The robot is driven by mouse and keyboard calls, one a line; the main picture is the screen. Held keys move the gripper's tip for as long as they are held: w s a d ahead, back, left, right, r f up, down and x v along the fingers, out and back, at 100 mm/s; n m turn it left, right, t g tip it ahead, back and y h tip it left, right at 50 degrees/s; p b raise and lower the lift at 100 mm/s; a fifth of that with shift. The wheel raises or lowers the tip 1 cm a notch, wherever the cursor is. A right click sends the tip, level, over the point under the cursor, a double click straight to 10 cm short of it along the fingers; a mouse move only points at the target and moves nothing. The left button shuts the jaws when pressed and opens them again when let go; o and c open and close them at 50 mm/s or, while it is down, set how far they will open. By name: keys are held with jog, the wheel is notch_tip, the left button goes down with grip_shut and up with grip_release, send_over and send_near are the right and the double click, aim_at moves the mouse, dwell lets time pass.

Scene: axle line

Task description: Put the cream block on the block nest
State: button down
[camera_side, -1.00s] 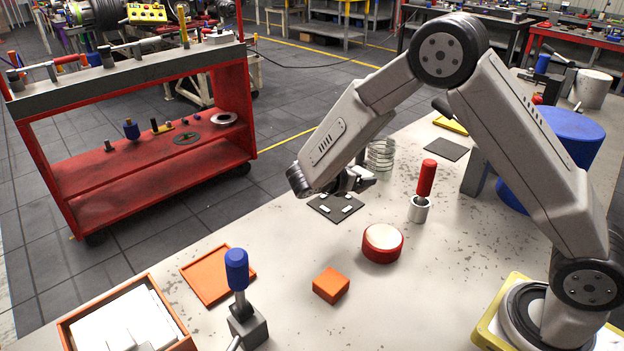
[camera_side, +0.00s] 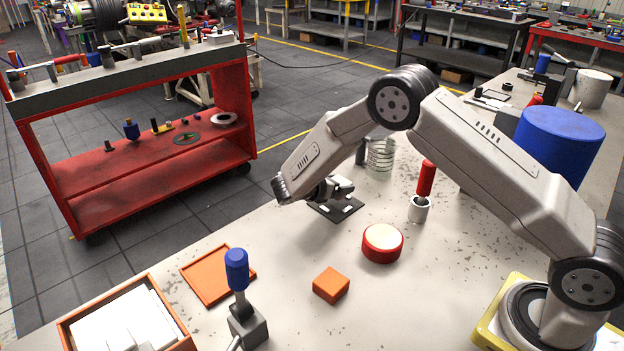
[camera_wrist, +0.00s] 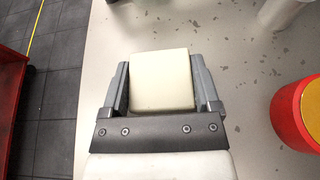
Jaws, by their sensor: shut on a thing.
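The cream block (camera_wrist: 161,80) fills the space between the two fingers of my gripper (camera_wrist: 161,88) in the wrist view, with both fingers against its sides. In the side view my gripper (camera_side: 329,190) is low over the table, at the dark plate with white strips (camera_side: 338,209) that looks like the block nest. The gripper covers the plate's back part. The wrist view does not show the plate. I cannot tell whether the block touches it.
A red round pot with a cream top (camera_side: 382,243) and a red-handled tool in a metal cup (camera_side: 420,205) stand right of the plate. A wire coil (camera_side: 380,157) stands behind. An orange block (camera_side: 331,285), orange tray (camera_side: 205,277) and blue-handled clamp (camera_side: 238,270) are in front.

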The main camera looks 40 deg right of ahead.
aim_at(336, 203)
jog(key=shift+w+f, duration=0.3)
jog(key=shift+f, duration=1.5)
jog(key=shift+f, duration=0.1)
grip_release()
jog(key=shift+f, duration=0.1)
jog(key=shift+r, duration=0.2)
jog(key=v, duration=1.2)
jog(key=shift+f, duration=0.1)
